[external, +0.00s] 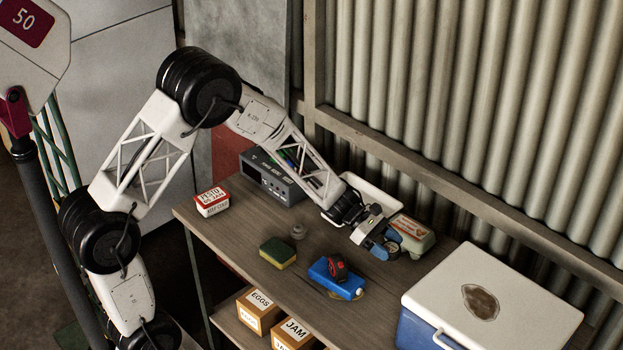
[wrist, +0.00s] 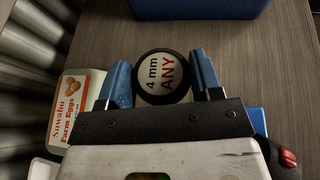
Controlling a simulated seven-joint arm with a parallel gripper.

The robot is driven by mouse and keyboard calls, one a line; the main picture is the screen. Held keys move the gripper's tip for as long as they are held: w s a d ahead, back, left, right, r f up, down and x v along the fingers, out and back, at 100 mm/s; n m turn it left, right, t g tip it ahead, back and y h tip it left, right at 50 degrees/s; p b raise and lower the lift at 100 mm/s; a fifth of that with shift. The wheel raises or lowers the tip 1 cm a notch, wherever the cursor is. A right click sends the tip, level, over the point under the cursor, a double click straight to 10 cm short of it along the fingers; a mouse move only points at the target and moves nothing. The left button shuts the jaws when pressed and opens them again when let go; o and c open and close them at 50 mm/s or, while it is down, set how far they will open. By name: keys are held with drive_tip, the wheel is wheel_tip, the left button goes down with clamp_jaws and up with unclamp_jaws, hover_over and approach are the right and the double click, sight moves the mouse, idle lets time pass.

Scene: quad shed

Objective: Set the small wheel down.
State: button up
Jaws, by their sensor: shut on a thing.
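The small wheel (wrist: 160,76) shows in the wrist view as a round disc with a dark rim and a pale face printed "4 mm ANY". My gripper (wrist: 162,80) has its two blue fingertips on opposite sides of the wheel and is shut on it. In the external view, my gripper (external: 386,247) points down low over the right part of the wooden bench (external: 225,231). The wheel is mostly hidden there by the fingers. I cannot tell whether its underside touches the bench.
An egg carton (external: 413,236) stands close beside my gripper. A cooler (external: 490,305) stands at the right. A sponge (external: 278,252) and a grey knob-like piece (external: 298,231) lie left.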

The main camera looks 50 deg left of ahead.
drive_tip(key=s+a+f+n+t+y, duration=0.1)
drive_tip(key=s+a+n+t, duration=0.1)
drive_tip(key=s+a, duration=0.4)
drive_tip(key=s+a+f+n+t+y, duration=0.1)
drive_tip(key=s+a, duration=0.4)
drive_tip(key=a, duration=0.9)
drive_tip(key=s+a+f+n+t+y, duration=0.1)
drive_tip(key=s+a+n+t, duration=0.2)
drive_tip(key=s+a, duration=0.3)
drive_tip(key=shift+s+a, duration=0.2)
drive_tip(key=shift+a, duration=0.95)
drive_tip(key=shift+s+a, duration=0.15)
drive_tip(key=shift+a, duration=1)
drive_tip(key=s+a, duration=0.1)
drive_tip(key=s, duration=0.2)
drive_tip(key=s+a+n+t+y, duration=0.1)
drive_tip(key=s+a, duration=0.1)
drive_tip(key=s, duration=0.1)
drive_tip(key=s+a+f+n+t, duration=0.1)
drive_tip(key=s, duration=0.2)
drive_tip(key=shift+a+y, duration=0.35)
drive_tip(key=shift+y, duration=0.05)
drive_tip(key=shift+s+a+f+n+y, duration=0.1)
drive_tip(key=shift+s+a+n+y, duration=0.1)
drive_tip(key=shift+s, duration=0.3)
drive_tip(key=shift+s+a+n+y, duration=0.1)
drive_tip(key=shift+s+n, duration=0.1)
drive_tip(key=shift+s, duration=0.25)
